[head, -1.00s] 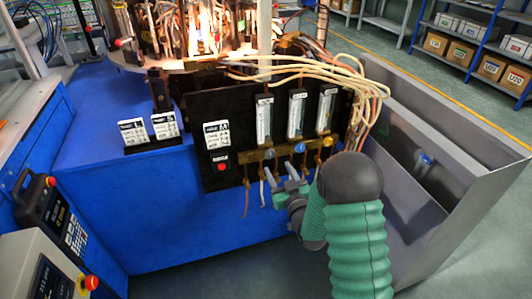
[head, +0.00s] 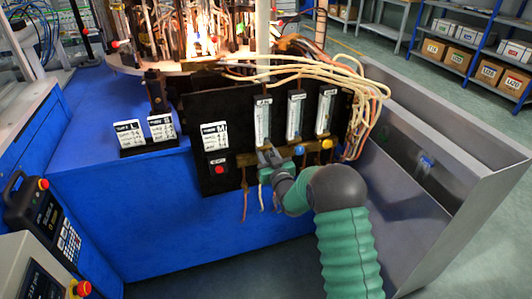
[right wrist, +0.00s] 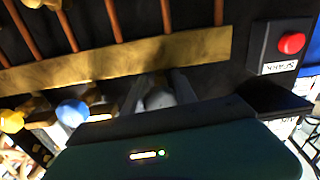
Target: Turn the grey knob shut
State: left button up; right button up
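The grey knob (right wrist: 158,98) is on the brass bar, below the leftmost flow tube. In the right wrist view it sits between the two fingers of my right gripper (right wrist: 160,92). In the head view my right gripper (head: 268,157) is in front of the bar and covers most of the knob. Its fingers are spread, one on each side of the knob; firm contact is not visible. The blue knob (head: 299,150) and the yellow knob (head: 327,144) are to the right on the same bar. My left gripper is not in view.
A black panel (head: 207,103) carries the flow tubes (head: 294,117) and a red button (head: 219,170). Pale hoses (head: 310,62) loop above at the right. A grey metal bin (head: 440,215) stands right of my arm. Label cards (head: 130,133) stand on the blue bench.

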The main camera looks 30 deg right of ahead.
grip_shut()
jog(key=shift+m, duration=0.4)
jog(key=o, duration=0.5)
grip_release()
jog(key=shift+s, duration=0.1)
jog(key=p+v, duration=0.3)
jog(key=v, duration=1.3)
jog(key=shift+s+f, duration=0.1)
jog(key=shift+s, duration=0.25)
